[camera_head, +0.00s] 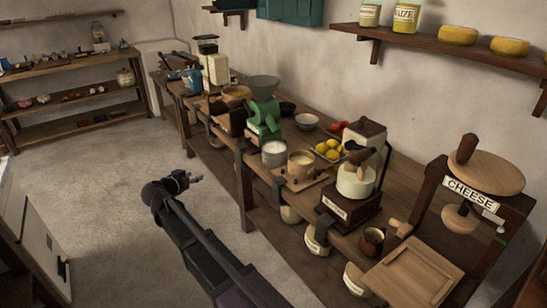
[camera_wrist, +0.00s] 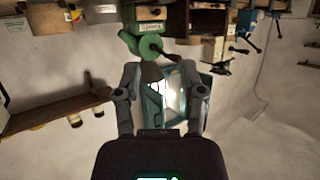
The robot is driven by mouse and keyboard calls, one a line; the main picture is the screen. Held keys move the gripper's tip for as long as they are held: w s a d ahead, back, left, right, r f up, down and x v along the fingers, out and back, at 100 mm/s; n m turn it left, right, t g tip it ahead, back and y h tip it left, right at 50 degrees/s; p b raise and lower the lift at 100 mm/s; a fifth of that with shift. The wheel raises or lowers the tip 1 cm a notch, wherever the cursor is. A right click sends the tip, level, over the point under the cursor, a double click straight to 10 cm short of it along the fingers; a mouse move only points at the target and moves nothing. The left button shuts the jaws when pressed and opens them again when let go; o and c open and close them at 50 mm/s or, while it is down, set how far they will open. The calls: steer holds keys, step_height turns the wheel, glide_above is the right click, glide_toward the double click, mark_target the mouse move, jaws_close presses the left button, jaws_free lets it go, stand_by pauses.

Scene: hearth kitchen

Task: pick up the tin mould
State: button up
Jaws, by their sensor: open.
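A grey, metal-looking round tub (camera_head: 274,154) stands on the long wooden bench, beside a wooden tub with pale contents (camera_head: 300,164). The grey tub may be the tin mould; I cannot tell for sure. My gripper (camera_head: 194,180) is in the air over the floor, left of the bench and well apart from the tub. In the wrist view my gripper (camera_wrist: 160,72) shows two spread fingers with nothing held between them. A teal cabinet (camera_wrist: 199,95) shows in the background beyond them.
The bench carries a green grinder (camera_head: 263,112), a bowl of yellow fruit (camera_head: 329,150), a brown wooden mill (camera_head: 350,208) and a cheese press (camera_head: 480,175). A wall shelf (camera_head: 440,48) hangs above. Shelving (camera_head: 70,65) stands at the back left.

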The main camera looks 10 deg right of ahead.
steer(key=w+d+m+g+h, duration=0.15)
steer(key=w+d, duration=0.45)
steer(key=d, duration=0.6)
steer(key=m+h, duration=0.1)
steer(key=m, duration=0.1)
glide_toward(284, 151)
steer(key=s+a+r, duration=0.1)
steer(key=s+a, duration=0.1)
steer(key=a, duration=0.1)
steer(key=shift+w+d+r+g+p, duration=0.2)
steer(key=shift+w+g+p, duration=0.1)
steer(key=shift+g, duration=0.15)
steer(key=shift+b+x, duration=1.65)
steer(key=shift+x, duration=2.6)
steer(key=shift+b+x, duration=1)
steer(key=shift+x, duration=1.6)
steer(key=shift+r, duration=0.1)
